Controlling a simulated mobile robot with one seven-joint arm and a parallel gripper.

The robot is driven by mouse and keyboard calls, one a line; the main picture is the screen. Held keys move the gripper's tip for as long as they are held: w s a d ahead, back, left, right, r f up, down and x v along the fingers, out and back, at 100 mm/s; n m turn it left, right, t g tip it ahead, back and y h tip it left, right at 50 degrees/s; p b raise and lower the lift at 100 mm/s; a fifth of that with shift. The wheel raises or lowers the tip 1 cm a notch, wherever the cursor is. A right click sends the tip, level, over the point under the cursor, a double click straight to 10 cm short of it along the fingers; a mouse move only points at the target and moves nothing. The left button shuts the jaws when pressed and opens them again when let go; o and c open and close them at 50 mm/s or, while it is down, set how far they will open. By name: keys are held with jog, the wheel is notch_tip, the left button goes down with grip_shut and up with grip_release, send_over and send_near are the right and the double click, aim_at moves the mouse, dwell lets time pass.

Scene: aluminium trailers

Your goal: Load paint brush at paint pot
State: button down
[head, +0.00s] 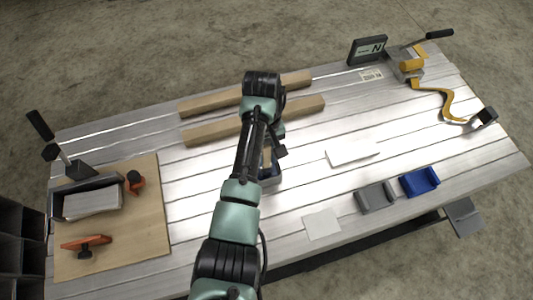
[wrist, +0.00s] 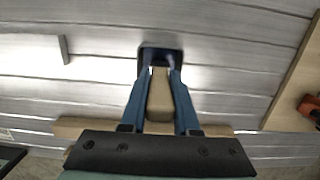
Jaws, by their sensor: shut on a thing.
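My gripper (wrist: 160,76) is shut on the paint brush, whose tan wooden handle (wrist: 160,102) lies between the two blue fingers in the wrist view. The paint pot (wrist: 146,54) is a small dark, square-rimmed container at the fingertips. The brush's far end points into the pot's opening; the bristles are hidden, and I cannot tell whether they touch paint. In the head view the pot (head: 270,181) stands on the slatted metal table, partly hidden by my arm, with my gripper (head: 268,162) right above it.
Two wooden beams (head: 215,130) lie behind the pot. A white plate (head: 350,151), a grey holder (head: 375,196), a blue holder (head: 420,182) and a pale square (head: 322,223) are to the right. A wooden board (head: 140,235) with orange clamps is at left. Bare table lies between.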

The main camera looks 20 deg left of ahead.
notch_tip(320, 180, up, 7)
jog(key=p, duration=0.8)
dwell(0.9)
jog(key=shift+d+r, duration=0.1)
jog(key=shift+d, duration=0.25)
jog(key=d+r+m, duration=0.6)
jog(key=d+m, duration=0.1)
jog(key=d, duration=0.2)
jog(key=s+r+p, duration=0.8)
jog(key=r+p, duration=0.3)
jog(key=p, duration=0.4)
jog(key=shift+d+r+y, duration=0.15)
jog(key=shift+r+y, duration=0.2)
jog(key=shift+y, duration=0.05)
